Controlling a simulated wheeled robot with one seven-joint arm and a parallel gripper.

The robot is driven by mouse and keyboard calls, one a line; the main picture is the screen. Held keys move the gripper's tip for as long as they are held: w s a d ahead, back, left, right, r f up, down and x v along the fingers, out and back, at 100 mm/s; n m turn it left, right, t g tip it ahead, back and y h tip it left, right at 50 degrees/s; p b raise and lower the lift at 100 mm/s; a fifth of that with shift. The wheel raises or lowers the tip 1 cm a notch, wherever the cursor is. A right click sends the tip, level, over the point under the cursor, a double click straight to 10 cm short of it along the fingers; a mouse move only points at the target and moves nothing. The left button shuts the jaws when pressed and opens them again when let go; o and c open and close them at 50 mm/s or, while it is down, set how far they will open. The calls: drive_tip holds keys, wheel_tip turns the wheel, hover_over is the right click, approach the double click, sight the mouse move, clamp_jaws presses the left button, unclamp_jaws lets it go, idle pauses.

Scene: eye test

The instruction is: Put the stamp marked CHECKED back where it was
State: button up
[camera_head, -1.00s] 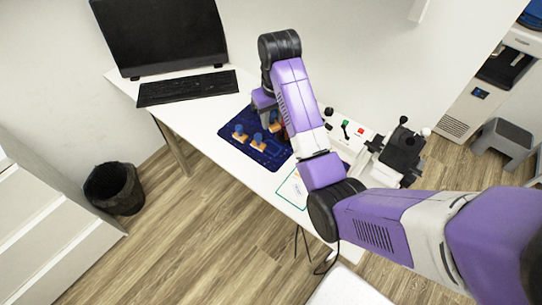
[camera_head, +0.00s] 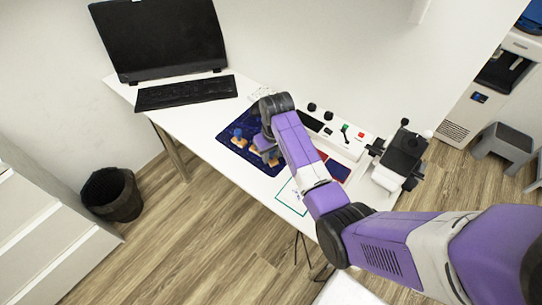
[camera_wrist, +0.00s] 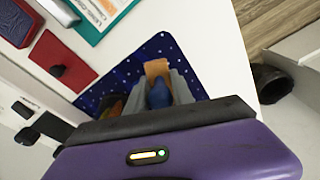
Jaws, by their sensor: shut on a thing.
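My gripper (camera_head: 265,147) is over the dark blue mat (camera_head: 228,141). In the wrist view my gripper (camera_wrist: 158,92) is shut on a stamp with a blue handle (camera_wrist: 158,96) and an orange-tan base (camera_wrist: 157,68). Its marking is not readable, and I cannot tell whether its base touches the mat. Another blue-handled stamp (camera_head: 238,137) stands upright on the mat, left of my gripper. Other stamps are mostly hidden behind my arm and gripper. The mat also shows in the wrist view (camera_wrist: 126,77), with white dots.
A white sheet with a green border (camera_head: 289,196) lies at the desk's front edge. A red pad (camera_wrist: 62,62) lies beside the mat. A control panel (camera_head: 345,143) and a microscope-like device (camera_head: 400,158) stand to the right. The keyboard (camera_head: 186,92) and monitor (camera_head: 160,38) are at left.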

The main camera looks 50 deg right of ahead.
sight(273, 153)
drive_tip(key=shift+f, duration=0.45)
drive_tip(key=o, duration=1)
drive_tip(key=shift+f, duration=0.1)
drive_tip(key=shift+o, duration=0.2)
drive_tip(key=r, duration=0.4)
drive_tip(key=s+r, duration=0.1)
drive_tip(key=r, duration=0.7)
drive_tip(key=shift+s+a+r, duration=0.1)
drive_tip(key=shift+s+a, duration=0.1)
drive_tip(key=shift+a, duration=0.05)
